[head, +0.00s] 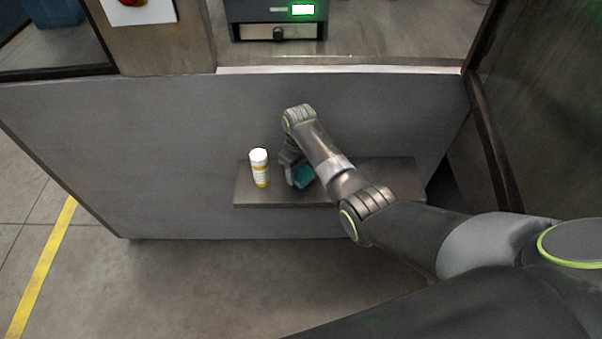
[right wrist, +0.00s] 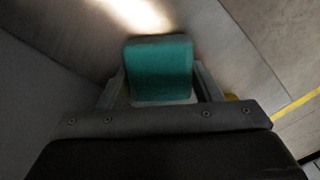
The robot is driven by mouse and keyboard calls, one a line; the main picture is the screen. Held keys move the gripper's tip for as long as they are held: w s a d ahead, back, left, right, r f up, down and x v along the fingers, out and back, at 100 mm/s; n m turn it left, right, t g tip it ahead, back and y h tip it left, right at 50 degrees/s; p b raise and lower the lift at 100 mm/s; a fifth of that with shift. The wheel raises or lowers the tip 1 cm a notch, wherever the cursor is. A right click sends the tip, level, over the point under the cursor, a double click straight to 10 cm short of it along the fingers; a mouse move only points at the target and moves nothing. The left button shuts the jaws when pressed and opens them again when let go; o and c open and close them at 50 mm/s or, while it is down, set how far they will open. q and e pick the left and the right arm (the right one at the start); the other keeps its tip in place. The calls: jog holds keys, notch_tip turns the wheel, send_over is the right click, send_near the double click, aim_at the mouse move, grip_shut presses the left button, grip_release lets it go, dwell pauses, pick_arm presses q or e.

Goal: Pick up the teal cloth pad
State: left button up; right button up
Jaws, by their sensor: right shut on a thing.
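The teal cloth pad (head: 304,177) shows just below my right gripper, over the small shelf in the head view. In the right wrist view the teal pad (right wrist: 160,70) sits between the two fingers of my right gripper (right wrist: 158,90), which is shut on it. In the head view my right gripper (head: 293,172) points down at the shelf, and the forearm hides part of it and of the pad. I cannot tell whether the pad touches the shelf. My left gripper is not in view.
A white bottle with a yellow label (head: 259,168) stands upright on the shelf (head: 245,196), just left of my right gripper. A grey panel (head: 150,150) rises behind the shelf. A dark machine with a green-lit display (head: 277,18) stands on the counter above.

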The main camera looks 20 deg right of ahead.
jog(key=shift+r, duration=0.1)
notch_tip(320, 180, up, 16)
jog(key=p, duration=0.2)
notch_tip(320, 180, up, 9)
jog(key=p, duration=0.9)
send_over(300, 169)
jog(key=shift+r+p, duration=1.1)
jog(key=shift+r, duration=0.35)
